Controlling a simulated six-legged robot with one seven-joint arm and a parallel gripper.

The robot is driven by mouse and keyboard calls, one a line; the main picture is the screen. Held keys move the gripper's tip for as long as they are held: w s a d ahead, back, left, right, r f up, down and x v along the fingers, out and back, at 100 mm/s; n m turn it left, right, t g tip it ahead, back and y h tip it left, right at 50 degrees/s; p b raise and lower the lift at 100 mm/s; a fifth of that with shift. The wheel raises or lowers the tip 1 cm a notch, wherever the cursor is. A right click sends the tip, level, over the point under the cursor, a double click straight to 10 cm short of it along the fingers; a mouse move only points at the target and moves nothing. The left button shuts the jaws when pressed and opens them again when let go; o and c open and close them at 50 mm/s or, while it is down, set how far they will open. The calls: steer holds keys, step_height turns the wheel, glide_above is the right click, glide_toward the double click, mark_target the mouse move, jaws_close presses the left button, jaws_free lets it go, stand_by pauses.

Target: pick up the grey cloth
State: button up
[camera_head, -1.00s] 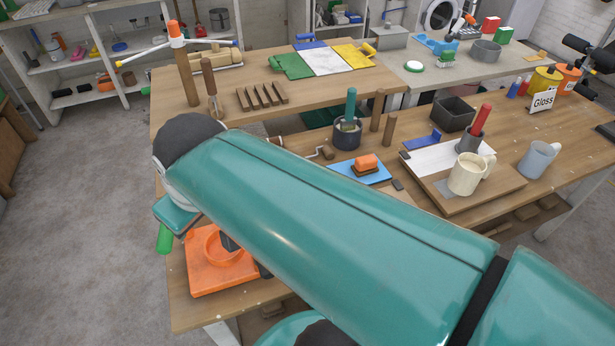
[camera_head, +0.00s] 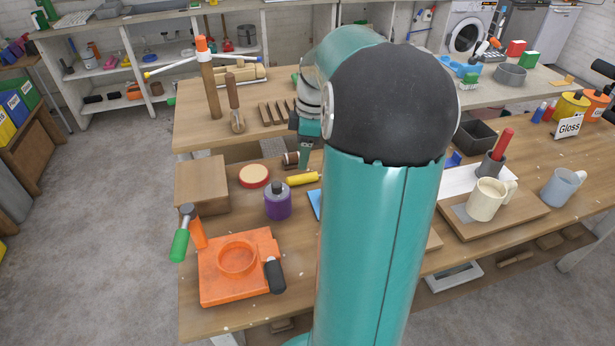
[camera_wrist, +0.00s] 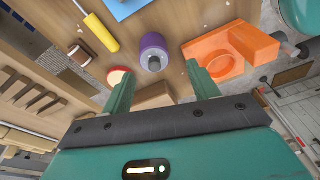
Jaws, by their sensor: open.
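No thing in view is plainly a grey cloth. My arm hides much of the middle of the table. My gripper (camera_wrist: 162,88) is open in the wrist view, with nothing between its two green fingers. In the head view my gripper (camera_head: 304,153) shows partly past my arm, over the back part of the near table. The grey patch does not show in the wrist view.
The near table holds an orange block (camera_head: 215,287) with a round ring, a purple jar (camera_head: 278,203), a yellow-handled tool (camera_head: 303,179), a red-rimmed disc (camera_head: 254,176) and a wooden box (camera_head: 203,186). The cream mug (camera_head: 487,200) and blue-grey mug (camera_head: 560,188) stand at right.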

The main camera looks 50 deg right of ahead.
steer(key=s+d+f+n+y, duration=0.1)
steer(key=s+d+f, duration=0.1)
steer(key=d, duration=0.3)
steer(key=s+d+f+n+t, duration=0.1)
steer(key=s+d+f, duration=0.1)
steer(key=d, duration=0.2)
steer(key=s+d+f+n+y, duration=0.1)
steer(key=s+d+f, duration=0.15)
steer(key=d, duration=0.25)
steer(key=x, duration=1.3)
steer(key=shift+w+f, duration=0.35)
steer(key=shift+w, duration=0.15)
steer(key=c, duration=1.1)
step_height(320, 180, up, 10)
steer(key=shift+r, duration=0.1)
steer(key=o, duration=0.4)
steer(key=shift+c, duration=1.3)
